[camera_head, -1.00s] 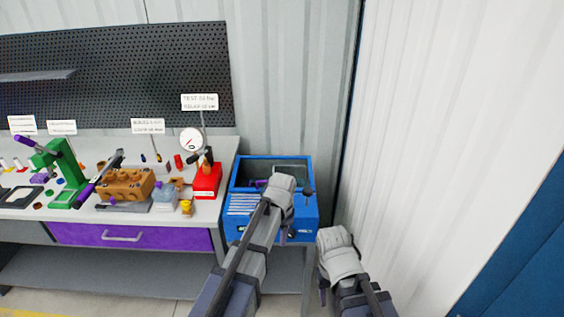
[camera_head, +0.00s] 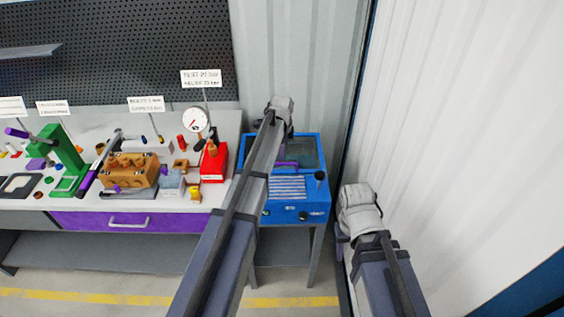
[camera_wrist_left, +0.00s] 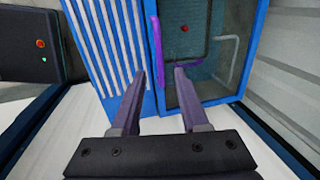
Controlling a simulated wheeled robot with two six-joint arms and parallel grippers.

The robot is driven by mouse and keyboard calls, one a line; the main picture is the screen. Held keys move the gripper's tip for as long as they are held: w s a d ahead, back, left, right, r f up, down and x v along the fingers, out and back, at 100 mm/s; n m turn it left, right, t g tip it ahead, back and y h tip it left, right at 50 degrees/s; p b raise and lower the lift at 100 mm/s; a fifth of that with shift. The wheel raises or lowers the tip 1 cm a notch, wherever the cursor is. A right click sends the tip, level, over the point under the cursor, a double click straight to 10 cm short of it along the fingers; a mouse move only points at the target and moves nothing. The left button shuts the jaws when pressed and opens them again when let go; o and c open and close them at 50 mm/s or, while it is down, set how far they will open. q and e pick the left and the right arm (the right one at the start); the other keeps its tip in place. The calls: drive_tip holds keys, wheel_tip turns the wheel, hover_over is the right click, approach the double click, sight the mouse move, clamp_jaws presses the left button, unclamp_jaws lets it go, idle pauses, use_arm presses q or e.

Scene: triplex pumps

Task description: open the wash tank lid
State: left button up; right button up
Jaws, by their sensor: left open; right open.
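The blue wash tank (camera_head: 295,212) stands right of the workbench. Its dark see-through lid (camera_head: 308,150) lies flat on top, with a purple handle (camera_head: 288,164) near its front edge. In the left wrist view the handle (camera_wrist_left: 158,45) runs upright beside the lid window (camera_wrist_left: 200,85). My left gripper (camera_wrist_left: 160,74) is open and empty; the handle's lower end appears between its fingertips, but I cannot tell the gap in depth. In the head view my left arm covers the tank's left side. My right gripper (camera_head: 341,238) hangs right of the tank, its fingers mostly hidden.
The workbench (camera_head: 225,150) holds a red gauge stand (camera_head: 213,163), a brown pump block (camera_head: 130,170) and a green press (camera_head: 66,155). Ribbed slots (camera_head: 288,187) and knobs are at the tank's front. A white corrugated wall (camera_head: 450,130) stands close on the right.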

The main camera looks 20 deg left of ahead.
sight(282, 164)
use_arm(q)
drive_tip(key=f+b, duration=0.3)
drive_tip(key=f, duration=0.1)
drive_tip(key=w+f+b, duration=0.1)
drive_tip(key=f+b, duration=0.1)
drive_tip(key=shift+w+a+f+b, duration=0.1)
drive_tip(key=shift+a+f+b, duration=0.1)
drive_tip(key=shift+b, duration=0.1)
drive_tip(key=shift+r, duration=0.1)
clamp_jaws()
idle(1.1)
